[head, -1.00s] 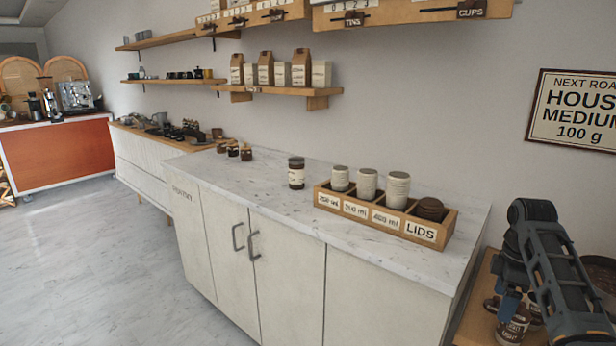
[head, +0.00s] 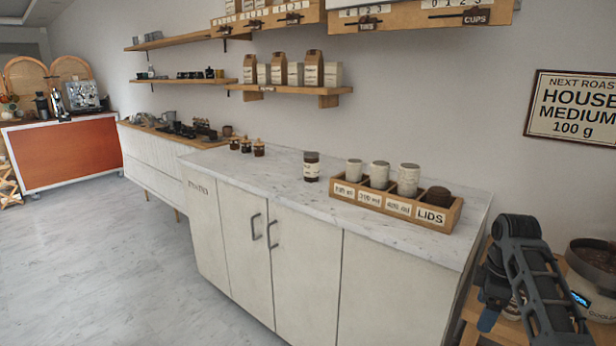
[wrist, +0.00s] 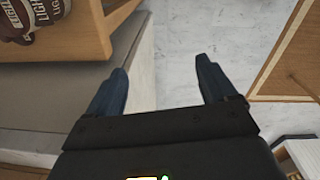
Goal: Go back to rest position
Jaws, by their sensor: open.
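My gripper (wrist: 160,82) is open in the wrist view, with two dark blue fingers spread apart. Nothing is between them except a view of the pale floor. In the head view my arm is at the lower right, in front of the wooden stand, and the fingers are largely hidden behind its links. In the wrist view a wooden shelf edge (wrist: 70,48) is at the upper left, beyond the left finger.
The white counter (head: 270,200) bears a wooden cup organizer (head: 452,214) and a dark jar (head: 311,168). A brown labelled container (wrist: 45,18) shows in the wrist view. Floor (head: 90,270) at left is clear.

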